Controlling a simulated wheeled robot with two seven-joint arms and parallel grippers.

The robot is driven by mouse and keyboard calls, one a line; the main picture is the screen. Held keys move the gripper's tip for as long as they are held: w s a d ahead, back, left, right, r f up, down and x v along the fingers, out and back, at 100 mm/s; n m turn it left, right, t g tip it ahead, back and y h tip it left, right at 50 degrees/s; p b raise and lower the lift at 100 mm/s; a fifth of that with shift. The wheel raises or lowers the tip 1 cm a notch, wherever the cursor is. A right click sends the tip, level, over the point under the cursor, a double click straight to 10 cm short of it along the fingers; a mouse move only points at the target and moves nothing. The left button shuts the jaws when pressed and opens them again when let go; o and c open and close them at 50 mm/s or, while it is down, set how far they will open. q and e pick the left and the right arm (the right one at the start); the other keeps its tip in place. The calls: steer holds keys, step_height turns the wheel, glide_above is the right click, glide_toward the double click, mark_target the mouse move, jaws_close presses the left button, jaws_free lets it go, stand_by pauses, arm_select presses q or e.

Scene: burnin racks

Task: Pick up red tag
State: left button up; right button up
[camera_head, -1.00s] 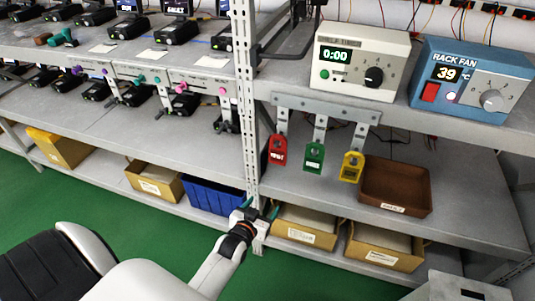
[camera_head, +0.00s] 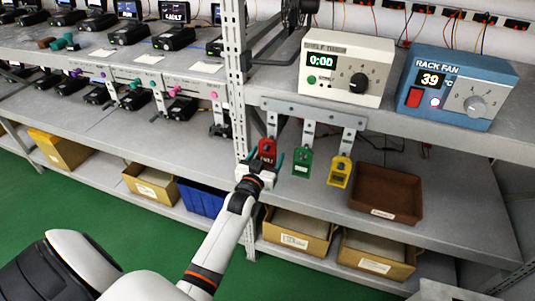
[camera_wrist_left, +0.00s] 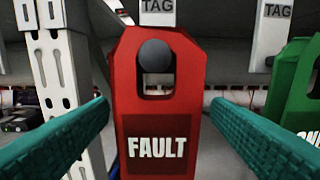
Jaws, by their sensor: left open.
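The red tag (camera_head: 267,152) hangs from the leftmost hook of a grey rail (camera_head: 313,114) on the shelf edge. In the left wrist view the red tag (camera_wrist_left: 157,105) reads "FAULT" and hangs upright on a dark round peg (camera_wrist_left: 155,56). My left gripper (camera_head: 264,162) is at the red tag. In the left wrist view its teal fingers (camera_wrist_left: 160,125) are open, one on each side of the tag, with gaps visible. My right gripper is not in view.
A green tag (camera_head: 302,162) and a yellow tag (camera_head: 340,171) hang to the right. A brown tray (camera_head: 386,193) stands on the shelf beyond them. A metal upright post (camera_head: 236,80) is close on the left. Cardboard bins (camera_head: 297,232) sit below.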

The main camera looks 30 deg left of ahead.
mark_target(267, 154)
arm_select(q)
steer(key=x, duration=0.3)
steer(key=shift+w+a, duration=0.15)
steer(key=shift+w, duration=0.05)
steer(key=shift+s, duration=0.1)
steer(key=c, duration=1)
steer(key=shift+c, duration=0.2)
steer(key=shift+r, duration=0.1)
